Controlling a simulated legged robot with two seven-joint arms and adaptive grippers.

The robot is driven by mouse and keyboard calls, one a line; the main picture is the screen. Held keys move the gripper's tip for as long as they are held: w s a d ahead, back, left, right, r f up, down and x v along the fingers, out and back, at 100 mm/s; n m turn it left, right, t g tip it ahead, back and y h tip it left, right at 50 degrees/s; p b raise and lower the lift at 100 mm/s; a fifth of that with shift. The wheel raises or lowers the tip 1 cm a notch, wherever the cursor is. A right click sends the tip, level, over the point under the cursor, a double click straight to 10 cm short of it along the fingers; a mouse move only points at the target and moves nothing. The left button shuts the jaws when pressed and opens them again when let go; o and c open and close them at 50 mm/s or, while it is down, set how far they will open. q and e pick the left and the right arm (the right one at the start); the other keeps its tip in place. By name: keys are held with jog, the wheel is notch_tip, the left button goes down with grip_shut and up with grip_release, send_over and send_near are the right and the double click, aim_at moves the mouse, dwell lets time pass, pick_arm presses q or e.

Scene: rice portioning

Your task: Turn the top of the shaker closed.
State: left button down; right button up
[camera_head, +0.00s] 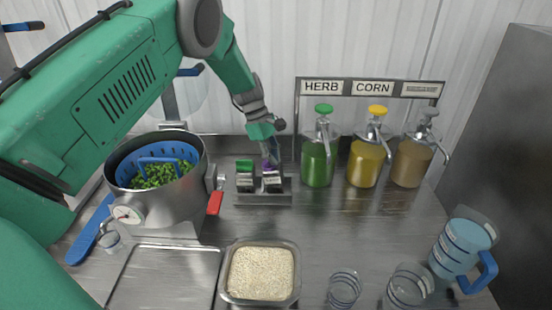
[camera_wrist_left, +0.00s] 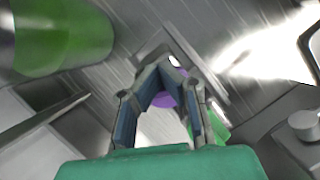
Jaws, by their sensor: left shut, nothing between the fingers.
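Two small shakers stand side by side in a low metal holder (camera_head: 262,199). The left one has a green top (camera_head: 244,164) and a dark body with a pale label. The right one (camera_head: 271,183) has a purple top (camera_head: 265,163), partly hidden by my left gripper (camera_head: 273,160). That gripper reaches down from above, over the purple-topped shaker. In the left wrist view, the purple top (camera_wrist_left: 166,101) shows just beyond and between my left fingers (camera_wrist_left: 172,80), which hold nothing. The green top (camera_wrist_left: 216,132) is partly hidden beside the right-hand finger. I cannot tell whether the fingers touch the purple top.
Green, yellow and brown pump dispensers (camera_head: 319,160) stand right of the holder under a sign rack (camera_head: 369,89). A pot (camera_head: 165,205) with a red-handled valve stands left. A rice tray (camera_head: 261,299), clear cups (camera_head: 344,290) and a blue-handled jug (camera_head: 464,248) are in front.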

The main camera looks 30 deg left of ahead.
pick_arm(q)
jog(key=shift+s+a+f, duration=0.25)
jog(key=shift+s+a, duration=0.05)
jog(key=shift+a, duration=0.2)
jog(key=shift+w+d, duration=0.1)
jog(key=shift+d, duration=0.25)
jog(key=c, duration=0.8)
grip_release()
jog(key=shift+a, duration=0.15)
jog(key=shift+c, duration=0.2)
jog(key=shift+w+a+f, duration=0.1)
jog(key=shift+w+a, duration=0.05)
jog(key=shift+s+a+r+p, duration=0.2)
jog(key=shift+r+p, duration=0.05)
jog(key=shift+r, duration=0.45)
jog(key=shift+s+a+r+p, duration=0.15)
jog(key=shift+s+r+p, duration=0.05)
jog(key=shift+r, duration=0.45)
jog(key=s+v, duration=0.2)
jog(key=v, duration=1.1)
jog(key=shift+s+d+r, duration=0.15)
jog(key=shift+s+d, duration=0.05)
jog(key=shift+s, duration=0.15)
